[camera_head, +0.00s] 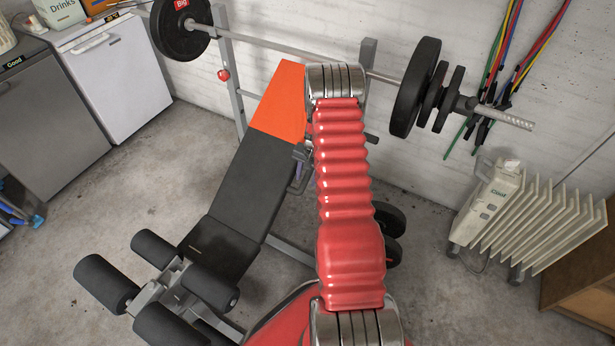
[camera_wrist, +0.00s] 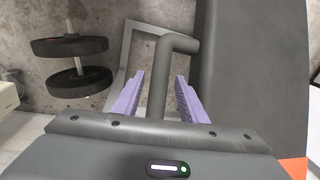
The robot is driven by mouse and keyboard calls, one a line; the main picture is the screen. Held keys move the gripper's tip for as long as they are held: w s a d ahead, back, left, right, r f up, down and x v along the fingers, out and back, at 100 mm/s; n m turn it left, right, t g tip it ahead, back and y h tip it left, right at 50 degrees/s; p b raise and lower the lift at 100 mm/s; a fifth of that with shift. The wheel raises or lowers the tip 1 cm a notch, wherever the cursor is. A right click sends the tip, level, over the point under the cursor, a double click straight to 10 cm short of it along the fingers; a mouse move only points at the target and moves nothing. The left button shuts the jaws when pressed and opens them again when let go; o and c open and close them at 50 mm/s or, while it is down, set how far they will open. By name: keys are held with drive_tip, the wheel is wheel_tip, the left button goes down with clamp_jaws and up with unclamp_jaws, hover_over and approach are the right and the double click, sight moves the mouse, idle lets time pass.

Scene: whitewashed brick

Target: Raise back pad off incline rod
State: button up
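The bench's back pad (camera_head: 245,170) is dark grey with an orange top end and slopes up towards the barbell rack in the head view. In the wrist view, the pad (camera_wrist: 252,70) fills the right side, with a bit of orange at the lower right corner. A grey bent rod (camera_wrist: 160,90), apparently the incline rod, comes out beside the pad. My gripper (camera_wrist: 161,76) has its two purple fingers on either side of this rod, with narrow gaps showing, so it looks open around it. In the head view my red arm hides most of the gripper and rod.
A loaded barbell (camera_head: 290,48) rests across the rack above the pad. Padded leg rollers (camera_head: 107,284) are at the lower left. Weight plates (camera_wrist: 70,46) stand on the floor beside the bench. A white radiator (camera_head: 525,215) stands at the right, and white and grey cabinets at the left.

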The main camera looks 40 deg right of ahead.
drive_tip(key=shift+c, duration=0.4)
clamp_jaws()
drive_tip(key=shift+r, duration=0.15)
